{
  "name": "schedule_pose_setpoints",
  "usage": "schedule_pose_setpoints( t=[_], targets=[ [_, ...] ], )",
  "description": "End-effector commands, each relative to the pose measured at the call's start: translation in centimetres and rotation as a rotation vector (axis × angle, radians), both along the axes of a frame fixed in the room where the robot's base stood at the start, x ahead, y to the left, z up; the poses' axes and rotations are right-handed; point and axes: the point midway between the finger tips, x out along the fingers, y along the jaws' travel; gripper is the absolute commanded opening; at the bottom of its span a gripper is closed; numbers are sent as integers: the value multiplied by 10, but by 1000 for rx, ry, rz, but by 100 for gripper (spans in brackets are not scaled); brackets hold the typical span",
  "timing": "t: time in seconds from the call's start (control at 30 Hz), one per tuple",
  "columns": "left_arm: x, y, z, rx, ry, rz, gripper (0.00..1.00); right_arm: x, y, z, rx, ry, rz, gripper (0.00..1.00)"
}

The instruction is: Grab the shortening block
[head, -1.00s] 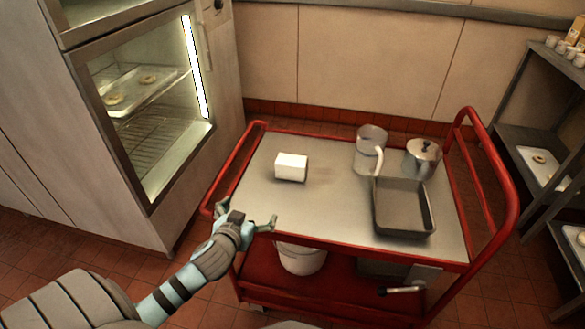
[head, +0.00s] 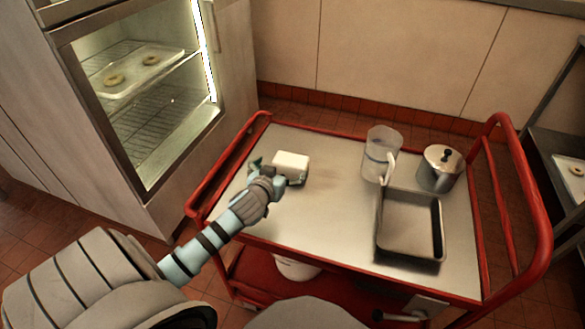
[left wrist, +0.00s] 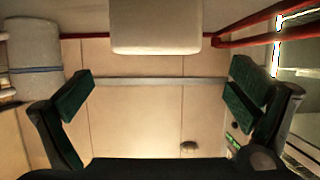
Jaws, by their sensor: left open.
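The shortening block (head: 291,165) is a white rectangular block lying on the left part of the cart's grey top (head: 320,210). My left gripper (head: 277,172) is at the block's near left side, with one finger to its left and the other partly hidden near its front. In the left wrist view my left gripper (left wrist: 160,92) is open, with dark green pads wide apart and nothing between them. The block (left wrist: 155,28) shows there at the top middle, beyond the fingertips. My right gripper is in neither view.
A clear jug (head: 381,155), a lidded metal pot (head: 440,167) and a deep grey pan (head: 410,252) stand on the right half of the cart. Red rails (head: 512,190) edge the cart. A lit cabinet (head: 150,110) with trays stands at the left.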

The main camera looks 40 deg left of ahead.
Motion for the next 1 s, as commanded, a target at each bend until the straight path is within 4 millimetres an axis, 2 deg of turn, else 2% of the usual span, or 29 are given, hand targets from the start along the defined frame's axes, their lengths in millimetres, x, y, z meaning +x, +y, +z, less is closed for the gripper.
schedule_pose_setpoints(
  t=[0.03,0.1,0.23,0.4,0.5,0.67,1.0],
  targets=[
    [9,4,-8,-2,-1,3,100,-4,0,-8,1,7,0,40],
    [18,7,-10,-1,-1,0,100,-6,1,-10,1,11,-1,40],
    [33,10,-16,-2,-2,0,100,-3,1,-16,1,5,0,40],
    [63,18,-29,0,0,-1,100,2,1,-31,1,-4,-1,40],
    [70,21,-31,-1,1,-2,100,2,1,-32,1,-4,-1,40],
    [70,21,-29,0,1,-4,100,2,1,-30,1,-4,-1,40],
    [69,21,-29,-1,1,-3,47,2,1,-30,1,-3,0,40]
  ],
)
